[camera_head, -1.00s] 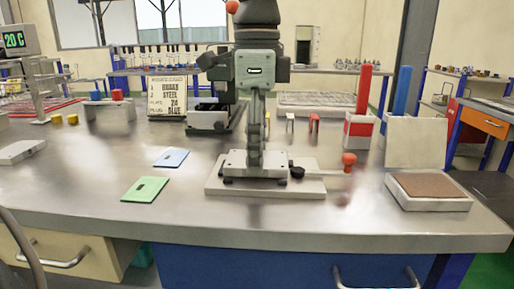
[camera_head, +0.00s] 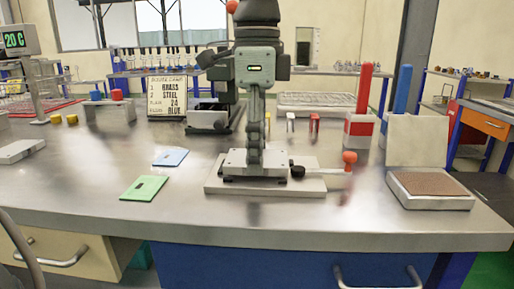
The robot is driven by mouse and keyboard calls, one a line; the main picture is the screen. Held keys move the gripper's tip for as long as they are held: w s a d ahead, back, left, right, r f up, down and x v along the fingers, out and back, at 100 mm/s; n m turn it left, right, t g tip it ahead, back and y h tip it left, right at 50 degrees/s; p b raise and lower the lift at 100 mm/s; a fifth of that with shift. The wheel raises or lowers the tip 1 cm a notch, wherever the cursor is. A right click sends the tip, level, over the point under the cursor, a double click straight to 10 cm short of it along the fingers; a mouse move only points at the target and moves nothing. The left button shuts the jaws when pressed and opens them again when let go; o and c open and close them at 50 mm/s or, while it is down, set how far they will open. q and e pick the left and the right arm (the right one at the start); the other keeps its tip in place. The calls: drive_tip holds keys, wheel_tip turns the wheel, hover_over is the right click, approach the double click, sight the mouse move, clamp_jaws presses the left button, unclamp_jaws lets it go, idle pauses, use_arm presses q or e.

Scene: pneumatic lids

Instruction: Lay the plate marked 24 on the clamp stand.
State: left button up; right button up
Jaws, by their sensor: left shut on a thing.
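My left gripper (camera_head: 255,150) hangs down at the middle of the table, seen edge-on with its fingers in line. It is shut on a light grey plate (camera_head: 235,163). The plate is at the pale base of the clamp stand (camera_head: 220,186); whether it rests there or hovers just above I cannot tell. No number is readable on it. The stand has a side lever with a red ball knob (camera_head: 350,157) at the right. A green plate (camera_head: 144,188) and a blue plate (camera_head: 170,158), each with a small dark mark, lie flat to the left. My right gripper is out of view.
At right are red (camera_head: 364,95) and blue (camera_head: 401,95) posts and a brown-topped block (camera_head: 430,186). The front of the table is clear.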

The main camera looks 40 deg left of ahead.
use_arm(q)
drive_tip(key=shift+f+b, duration=0.3)
drive_tip(key=shift+b, duration=0.15)
idle(0.6)
drive_tip(key=o, duration=1.5)
drive_tip(key=shift+r+p, duration=2.4)
drive_tip(key=shift+r, duration=1.15)
wheel_tip(320, 180, up, 12)
drive_tip(key=shift+f, duration=0.1)
